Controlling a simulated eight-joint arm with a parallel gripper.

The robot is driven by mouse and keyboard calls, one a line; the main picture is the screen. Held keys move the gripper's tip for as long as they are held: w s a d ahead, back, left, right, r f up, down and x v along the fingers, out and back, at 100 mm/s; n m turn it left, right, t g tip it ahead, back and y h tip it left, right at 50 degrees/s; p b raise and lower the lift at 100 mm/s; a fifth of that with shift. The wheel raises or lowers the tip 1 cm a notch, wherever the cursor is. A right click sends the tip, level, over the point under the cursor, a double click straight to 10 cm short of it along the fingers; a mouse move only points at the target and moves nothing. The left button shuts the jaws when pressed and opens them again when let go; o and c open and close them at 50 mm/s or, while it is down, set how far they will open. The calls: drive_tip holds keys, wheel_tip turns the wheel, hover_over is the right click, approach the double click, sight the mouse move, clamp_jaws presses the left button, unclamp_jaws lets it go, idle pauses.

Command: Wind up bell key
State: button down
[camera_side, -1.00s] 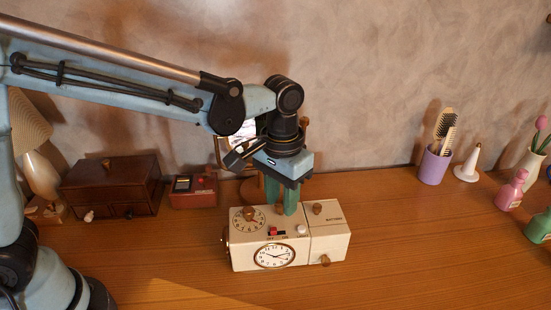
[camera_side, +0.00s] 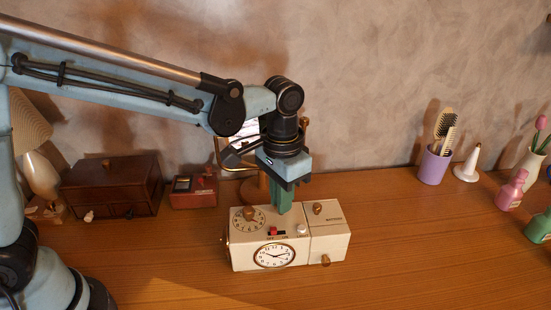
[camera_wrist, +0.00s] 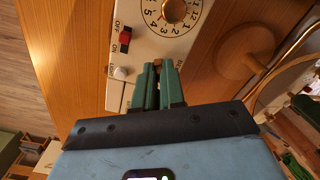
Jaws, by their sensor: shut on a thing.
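A cream box-shaped clock (camera_side: 327,238) stands on the wooden table, with a round dial on its front. On its top are a numbered dial with a brown knob (camera_side: 248,213), a red switch (camera_side: 273,231), a white button (camera_side: 302,229) and another brown knob (camera_side: 318,208). My gripper (camera_side: 281,206) points down at the clock's back edge. In the wrist view its green fingers (camera_wrist: 158,72) are close together around a small brown key (camera_wrist: 158,63) at that edge. The key is mostly hidden by the fingers, and the clock hides the fingertips in the side view.
A round wooden mirror stand (camera_side: 252,190) is close behind the clock. A red box (camera_side: 194,191) and a dark wooden chest (camera_side: 110,187) stand to the left. A purple brush cup (camera_side: 434,166) and pink bottle (camera_side: 511,191) are far right. The table in front is clear.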

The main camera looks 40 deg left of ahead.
drive_tip(key=shift+m, duration=1.4)
drive_tip(key=c, duration=1.2)
unclamp_jaws()
drive_tip(key=shift+r, duration=0.15)
wheel_tip(320, 180, up, 12)
drive_tip(key=shift+f, duration=0.1)
drive_tip(key=s+a+f+n+t, duration=0.2)
drive_tip(key=s+a+f, duration=0.1)
drive_tip(key=a, duration=0.2)
drive_tip(key=s+a+f+n+t, duration=0.2)
drive_tip(key=s+a, duration=0.1)
drive_tip(key=a, duration=0.2)
drive_tip(key=s+a+f+n+t, duration=0.2)
drive_tip(key=a+f+t, duration=0.1)
drive_tip(key=a, duration=0.2)
drive_tip(key=shift+s+a+f, duration=0.3)
drive_tip(key=shift+s, duration=0.1)
